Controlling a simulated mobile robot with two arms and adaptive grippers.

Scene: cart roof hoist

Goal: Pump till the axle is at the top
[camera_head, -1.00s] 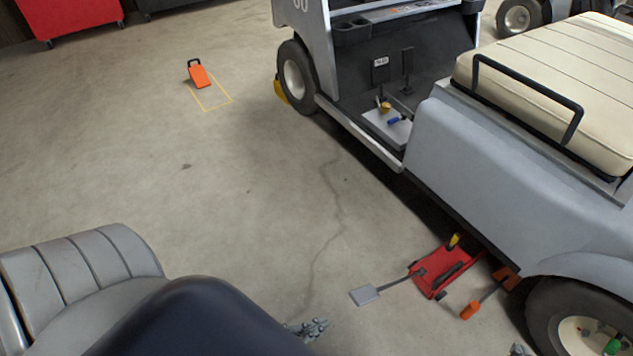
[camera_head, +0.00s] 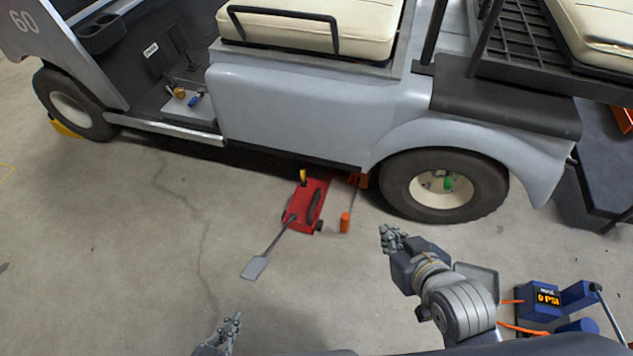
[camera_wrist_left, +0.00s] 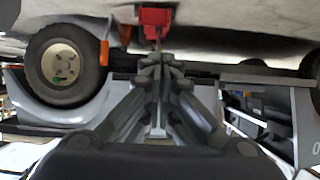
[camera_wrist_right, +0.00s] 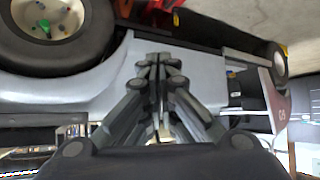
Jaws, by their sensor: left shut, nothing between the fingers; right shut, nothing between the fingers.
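A red floor jack (camera_head: 307,204) lies on the floor at the cart's side, partly under its sill, in the head view. Its grey pedal (camera_head: 254,268) sticks out toward me on a thin bar, and a yellow part (camera_head: 303,175) stands at its far end. The jack also shows in the left wrist view (camera_wrist_left: 155,17). The grey cart (camera_head: 290,105) stands above; its axle is hidden behind the bodywork and rear wheel (camera_head: 444,187). My left gripper (camera_head: 233,322) is shut and empty, nearer than the pedal. My right gripper (camera_head: 388,236) is shut and empty, right of the jack.
A yellow chock (camera_head: 65,129) is at the front wheel. The floor left of the jack is clear.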

